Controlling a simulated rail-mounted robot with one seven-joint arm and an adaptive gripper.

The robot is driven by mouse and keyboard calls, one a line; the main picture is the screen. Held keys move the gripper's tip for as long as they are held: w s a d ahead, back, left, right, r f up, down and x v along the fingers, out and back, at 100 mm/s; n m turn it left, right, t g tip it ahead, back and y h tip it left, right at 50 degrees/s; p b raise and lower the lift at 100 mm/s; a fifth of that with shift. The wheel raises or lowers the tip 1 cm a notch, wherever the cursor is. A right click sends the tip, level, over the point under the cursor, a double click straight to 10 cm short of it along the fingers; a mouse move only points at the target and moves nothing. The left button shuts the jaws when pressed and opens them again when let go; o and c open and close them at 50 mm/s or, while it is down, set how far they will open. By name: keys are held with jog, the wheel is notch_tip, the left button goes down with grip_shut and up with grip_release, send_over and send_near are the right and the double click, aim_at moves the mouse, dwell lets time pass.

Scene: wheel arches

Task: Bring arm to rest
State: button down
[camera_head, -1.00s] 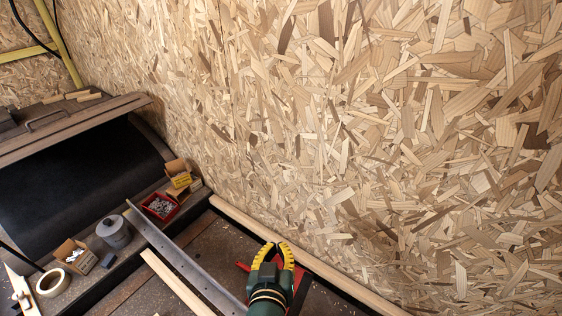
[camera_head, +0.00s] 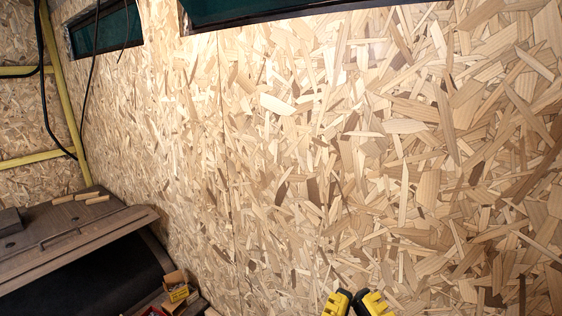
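My gripper (camera_head: 354,296) shows at the bottom edge of the head view, right of centre. Only its yellow and black finger ends are in the picture. The two tips are close together, and I cannot tell whether they are parted or touching. I see nothing held at the tips. The rest of the gripper and the arm are cut off below the frame.
A chipboard wall (camera_head: 300,150) fills most of the view. A dark wheel arch with a brown top (camera_head: 75,240) stands at the lower left. Dark windows (camera_head: 105,30) are at the top.

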notch_tip(320, 180, up, 21)
jog(key=p, duration=1.8)
jog(key=shift+r, duration=0.15)
